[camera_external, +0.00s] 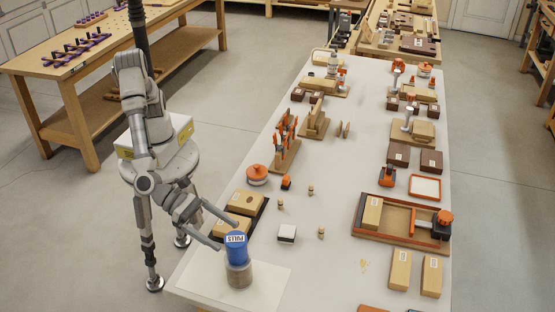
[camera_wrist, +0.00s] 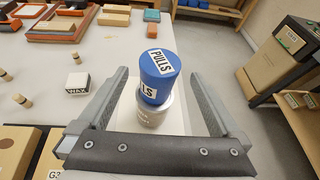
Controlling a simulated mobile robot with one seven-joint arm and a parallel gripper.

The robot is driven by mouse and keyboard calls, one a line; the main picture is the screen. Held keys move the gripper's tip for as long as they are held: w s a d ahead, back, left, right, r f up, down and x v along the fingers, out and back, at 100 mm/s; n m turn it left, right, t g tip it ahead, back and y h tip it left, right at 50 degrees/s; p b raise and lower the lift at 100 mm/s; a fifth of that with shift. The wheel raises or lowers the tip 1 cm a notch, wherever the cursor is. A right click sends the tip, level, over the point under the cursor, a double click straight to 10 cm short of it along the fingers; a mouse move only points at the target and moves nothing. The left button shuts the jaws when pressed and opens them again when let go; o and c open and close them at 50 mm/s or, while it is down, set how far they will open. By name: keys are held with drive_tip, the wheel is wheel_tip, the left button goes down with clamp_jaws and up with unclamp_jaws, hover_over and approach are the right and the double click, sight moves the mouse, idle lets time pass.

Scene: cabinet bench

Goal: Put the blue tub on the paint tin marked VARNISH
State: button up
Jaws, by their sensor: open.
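The blue tub (camera_external: 236,247), with a white PULLS label, stands on top of a grey tin (camera_external: 239,275) near the front of the bench. In the wrist view the tub (camera_wrist: 158,78) is on the tin (camera_wrist: 154,117), whose small print I cannot read. In the wrist view the two fingers of my gripper (camera_wrist: 157,72) lie apart on either side of the tub, with gaps on both sides. No grip on the tub shows.
The tin stands on a pale board (camera_external: 270,285). A white block marked WAX (camera_wrist: 77,83) and small wooden pegs (camera_external: 280,204) lie nearby. Wooden blocks (camera_external: 232,224) sit close behind my gripper. An orange-edged wooden tray (camera_external: 395,219) is at the right.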

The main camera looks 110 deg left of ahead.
drive_tip(key=v, duration=0.4)
idle(0.5)
